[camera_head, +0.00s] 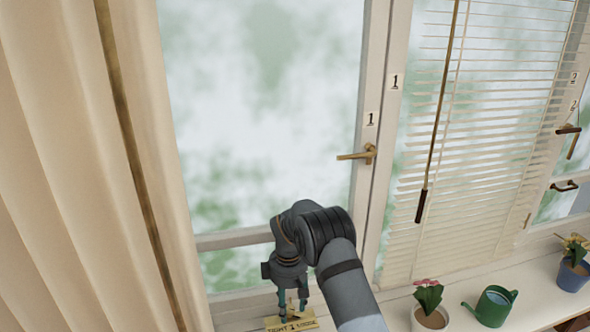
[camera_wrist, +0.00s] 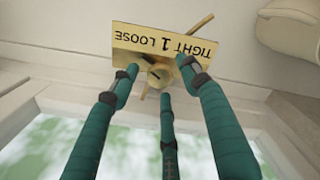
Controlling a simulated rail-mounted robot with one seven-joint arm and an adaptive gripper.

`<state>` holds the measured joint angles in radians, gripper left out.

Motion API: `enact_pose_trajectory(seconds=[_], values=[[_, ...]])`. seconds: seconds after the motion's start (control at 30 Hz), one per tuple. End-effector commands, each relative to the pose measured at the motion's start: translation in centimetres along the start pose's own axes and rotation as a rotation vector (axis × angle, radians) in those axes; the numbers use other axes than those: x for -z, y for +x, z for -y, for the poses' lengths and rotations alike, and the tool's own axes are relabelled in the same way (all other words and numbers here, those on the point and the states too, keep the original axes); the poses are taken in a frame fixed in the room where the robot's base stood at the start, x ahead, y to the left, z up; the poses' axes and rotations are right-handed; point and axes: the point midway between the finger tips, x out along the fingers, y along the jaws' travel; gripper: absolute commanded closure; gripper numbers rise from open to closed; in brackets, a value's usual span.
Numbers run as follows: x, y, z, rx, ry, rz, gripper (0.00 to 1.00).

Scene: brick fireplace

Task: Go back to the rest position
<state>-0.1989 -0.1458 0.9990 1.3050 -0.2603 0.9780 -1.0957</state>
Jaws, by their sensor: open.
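My gripper (camera_head: 292,304) is low in front of the window sill, at the lower middle of the head view. In the wrist view its teal fingers (camera_wrist: 160,82) are spread open around a small brass knob (camera_wrist: 160,74). The knob sits on a brass plate (camera_wrist: 132,44) marked "TIGHT 1 LOOSE". The plate (camera_head: 302,321) also shows under the fingers in the head view. I cannot tell whether the fingers touch the knob.
A window with a brass handle (camera_head: 358,155) stands behind my arm. A beige curtain (camera_head: 70,170) hangs at the left. Blinds (camera_head: 470,150) with a cord and wand hang at the right. A potted plant (camera_head: 430,315), a green watering can (camera_head: 493,306) and a blue pot (camera_head: 572,275) stand on the sill.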

Motion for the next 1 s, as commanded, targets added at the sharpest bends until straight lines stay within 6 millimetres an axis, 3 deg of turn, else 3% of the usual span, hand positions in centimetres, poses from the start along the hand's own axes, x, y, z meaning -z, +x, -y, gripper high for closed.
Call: enact_pose_trajectory(seconds=[0.2,0.4,1.0], values=[[0.01,-0.14,0.03,0.000,0.243,0.000,0.54],[0.00,-0.10,0.00,0.000,0.372,0.000,0.54],[0.25,-0.01,0.16,0.000,0.405,-0.004,0.54]])
